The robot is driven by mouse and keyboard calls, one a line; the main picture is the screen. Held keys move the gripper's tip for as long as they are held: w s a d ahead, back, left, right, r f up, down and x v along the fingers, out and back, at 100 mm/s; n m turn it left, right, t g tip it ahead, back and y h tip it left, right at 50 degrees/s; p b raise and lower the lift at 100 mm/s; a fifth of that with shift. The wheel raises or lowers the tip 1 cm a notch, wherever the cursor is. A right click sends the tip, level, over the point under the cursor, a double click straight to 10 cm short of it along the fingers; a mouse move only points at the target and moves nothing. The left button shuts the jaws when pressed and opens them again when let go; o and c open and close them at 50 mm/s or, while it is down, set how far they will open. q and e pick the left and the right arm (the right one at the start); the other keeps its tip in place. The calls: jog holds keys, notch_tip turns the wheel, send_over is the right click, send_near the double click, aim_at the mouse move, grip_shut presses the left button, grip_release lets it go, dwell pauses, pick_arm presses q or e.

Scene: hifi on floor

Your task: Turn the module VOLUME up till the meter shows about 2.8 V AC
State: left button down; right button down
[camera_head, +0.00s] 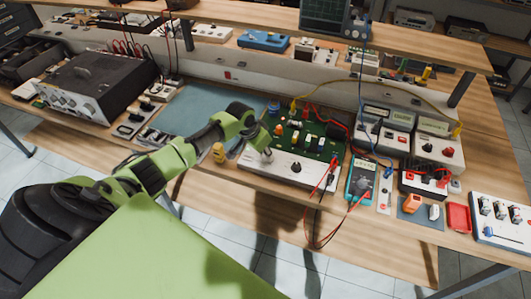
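The module is a green circuit board (307,134) with a white front panel (280,171) at the bench's front edge, right of centre. A black knob (296,167) sits on that panel; its label is too small to read. My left gripper (267,153) is at the left part of the board, left of the knob and apart from it. Its fingers are too small to tell open from shut. A teal handheld meter (361,180) lies right of the module, with red and black leads. Its display cannot be read. My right gripper is not in view.
A yellow screwdriver-like item (219,153) stands left of the module. Bench instruments with displays (434,140) stand behind and right. A red tray (458,217) and a white switch panel (500,220) are further right. A blue-grey mat (195,105) is mostly clear. Loose leads hang over the front edge.

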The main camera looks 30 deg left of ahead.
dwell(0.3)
pick_arm(q)
jog(key=c, duration=1.8)
grip_release()
jog(key=v, duration=1.2)
